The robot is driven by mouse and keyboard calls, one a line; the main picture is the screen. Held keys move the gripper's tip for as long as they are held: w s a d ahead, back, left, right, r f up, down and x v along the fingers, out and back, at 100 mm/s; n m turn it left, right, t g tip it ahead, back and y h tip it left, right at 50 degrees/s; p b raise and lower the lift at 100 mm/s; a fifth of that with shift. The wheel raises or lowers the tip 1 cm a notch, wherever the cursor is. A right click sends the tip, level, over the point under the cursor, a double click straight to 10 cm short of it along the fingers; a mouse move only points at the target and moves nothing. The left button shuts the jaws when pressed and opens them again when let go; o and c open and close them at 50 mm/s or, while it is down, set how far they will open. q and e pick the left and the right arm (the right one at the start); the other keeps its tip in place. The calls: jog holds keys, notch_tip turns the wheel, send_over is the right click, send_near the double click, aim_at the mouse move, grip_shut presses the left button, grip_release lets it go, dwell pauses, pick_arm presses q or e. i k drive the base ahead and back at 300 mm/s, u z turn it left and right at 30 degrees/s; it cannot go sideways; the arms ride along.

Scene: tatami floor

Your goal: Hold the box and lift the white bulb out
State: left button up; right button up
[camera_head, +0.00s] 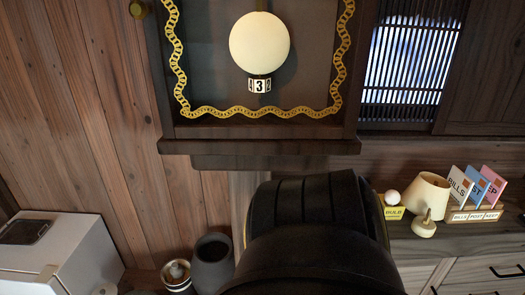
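A small yellow box (395,213) with "BULB" lettering stands on the wooden counter at the right. A white bulb (392,197) shows as a round top above the box; its lower part is hidden. The box's left side is close to the edge of a large black rounded shape in the lower middle, which covers part of the counter. Neither of my grippers shows in this view, so no contact with the box or bulb can be seen.
Right of the box are a cream lamp shade (428,193) on its base (424,226) and a labelled card holder (474,215). A grey canister (212,262) and white appliance (58,255) stand lower left.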

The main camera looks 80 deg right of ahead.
aim_at(392, 198)
jog(key=u, duration=0.45)
jog(key=k, duration=2.55)
jog(key=z, duration=1.25)
